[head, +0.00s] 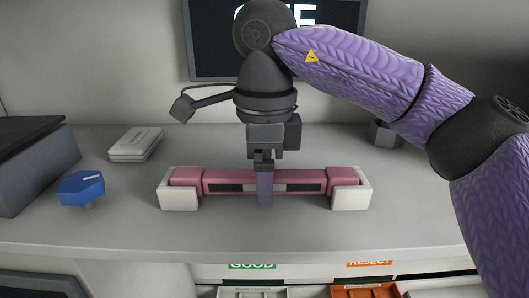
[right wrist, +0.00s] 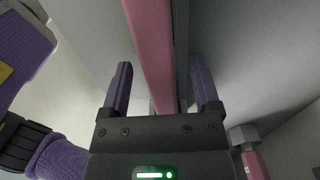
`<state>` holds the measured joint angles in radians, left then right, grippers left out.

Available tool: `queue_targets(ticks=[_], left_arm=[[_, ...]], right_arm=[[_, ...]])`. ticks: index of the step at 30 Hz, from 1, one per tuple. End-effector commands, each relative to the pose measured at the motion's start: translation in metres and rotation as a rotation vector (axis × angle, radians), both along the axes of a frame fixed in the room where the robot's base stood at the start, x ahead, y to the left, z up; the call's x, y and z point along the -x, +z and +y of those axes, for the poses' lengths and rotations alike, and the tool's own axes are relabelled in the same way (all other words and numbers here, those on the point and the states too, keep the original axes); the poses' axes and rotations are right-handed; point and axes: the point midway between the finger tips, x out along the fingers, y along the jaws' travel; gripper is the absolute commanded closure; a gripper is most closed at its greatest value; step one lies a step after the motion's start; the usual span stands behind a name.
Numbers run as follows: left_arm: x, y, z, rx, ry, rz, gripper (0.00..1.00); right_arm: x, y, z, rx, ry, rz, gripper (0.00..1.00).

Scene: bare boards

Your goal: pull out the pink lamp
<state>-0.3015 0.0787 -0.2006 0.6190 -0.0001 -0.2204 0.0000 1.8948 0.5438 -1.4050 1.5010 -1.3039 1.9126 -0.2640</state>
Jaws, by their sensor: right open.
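The pink lamp (head: 225,178) is a long bar lying left to right on the grey bench, with dark panels along its front. Its ends sit in a white left end holder (head: 180,200) and a white right end holder (head: 350,198). My right gripper (head: 264,190) points down at the middle of the lamp; one finger shows in front of it. In the right wrist view my right gripper (right wrist: 160,68) is open, and the pink lamp (right wrist: 150,45) runs between its two purple fingers, with gaps beside it. My left gripper is not in view.
A blue knob (head: 80,187) and a pale grey box (head: 136,144) stand left of the lamp. A dark grey hexagonal object (head: 384,134) stands behind it on the right. A dark screen (head: 215,40) is on the back wall. Bins labelled GOOD (head: 252,266) and REJECT (head: 369,263) lie below the front edge.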

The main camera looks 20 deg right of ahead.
Motion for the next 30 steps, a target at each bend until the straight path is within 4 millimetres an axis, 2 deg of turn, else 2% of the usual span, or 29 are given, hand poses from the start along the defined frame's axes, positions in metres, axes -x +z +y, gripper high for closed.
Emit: queue_targets(ticks=[5, 16, 30], left_arm=[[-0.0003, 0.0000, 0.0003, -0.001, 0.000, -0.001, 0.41], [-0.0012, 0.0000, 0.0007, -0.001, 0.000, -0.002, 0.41], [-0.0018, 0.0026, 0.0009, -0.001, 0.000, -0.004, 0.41]], right_arm=[[-0.0001, 0.0000, 0.0000, 0.000, -0.001, 0.000, 0.23], [-0.0001, 0.0003, 0.0000, 0.000, -0.001, 0.000, 1.00], [-0.0001, 0.0029, 0.0000, 0.000, -0.001, 0.000, 1.00]])
